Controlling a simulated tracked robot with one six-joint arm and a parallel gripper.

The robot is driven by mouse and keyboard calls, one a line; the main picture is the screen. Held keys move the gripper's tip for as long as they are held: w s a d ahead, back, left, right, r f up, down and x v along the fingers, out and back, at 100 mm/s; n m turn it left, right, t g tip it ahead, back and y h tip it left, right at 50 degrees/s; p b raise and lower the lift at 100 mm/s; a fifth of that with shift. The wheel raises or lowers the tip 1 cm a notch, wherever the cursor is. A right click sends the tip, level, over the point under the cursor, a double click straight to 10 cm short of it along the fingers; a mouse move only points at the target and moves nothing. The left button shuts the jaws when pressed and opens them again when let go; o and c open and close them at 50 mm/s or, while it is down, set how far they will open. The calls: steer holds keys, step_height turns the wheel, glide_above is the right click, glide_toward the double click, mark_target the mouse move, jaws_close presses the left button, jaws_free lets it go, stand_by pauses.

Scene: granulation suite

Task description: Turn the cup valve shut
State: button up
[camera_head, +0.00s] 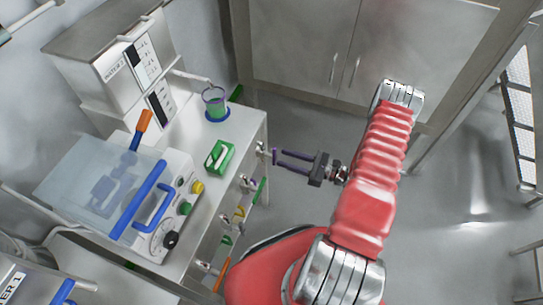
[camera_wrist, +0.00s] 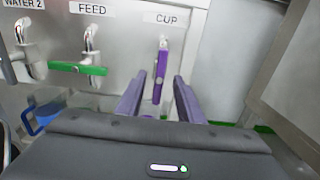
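The cup valve (camera_wrist: 162,62) is on the panel under the label "CUP" in the wrist view. Its purple handle stands close to vertical, tilted slightly. In the head view the handle (camera_head: 275,155) shows at the bench's right side. My gripper (camera_head: 281,160) is open in front of it. In the wrist view its two purple fingers (camera_wrist: 158,80) appear on either side of the handle, with gaps on both sides. I cannot tell how far the tips reach past it.
The feed valve's green handle (camera_wrist: 78,69) lies horizontal, left of the cup valve. A green tray (camera_head: 219,156) sits on the bench. Floor right of the bench is clear.

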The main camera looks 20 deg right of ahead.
mark_target(274, 155)
steer(key=shift+x, duration=2.7)
steer(key=shift+c, duration=0.3)
